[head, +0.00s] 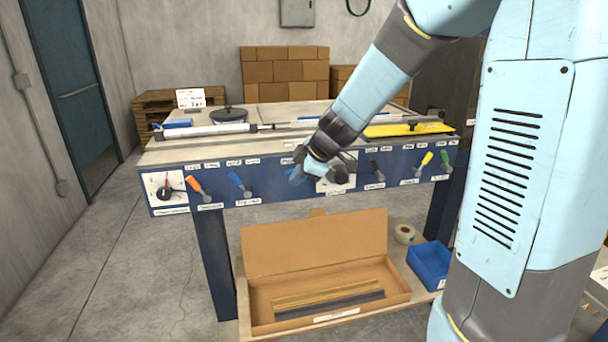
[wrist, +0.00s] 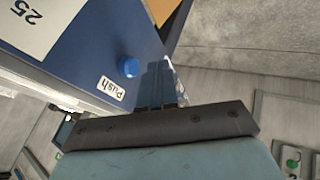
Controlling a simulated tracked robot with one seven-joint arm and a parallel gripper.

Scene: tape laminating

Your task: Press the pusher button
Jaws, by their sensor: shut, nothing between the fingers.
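The pusher button is a round blue knob (wrist: 128,67) on a blue panel, beside a white label reading "Push" (wrist: 110,88) in the wrist view. My gripper (wrist: 156,84) is shut and empty, with its fingertips close to the right of the button in that view. I cannot tell whether they touch it. In the head view my gripper (head: 296,176) is at the middle of the machine's blue front panel (head: 275,180). The button cannot be made out there; my gripper and wrist cover that part of the panel.
The front panel also carries an orange lever (head: 195,186), a blue lever (head: 237,181), a black rotary switch (head: 166,190) and yellow and green levers to the right. An open cardboard box (head: 315,240) and a blue bin (head: 430,262) sit on the shelf below.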

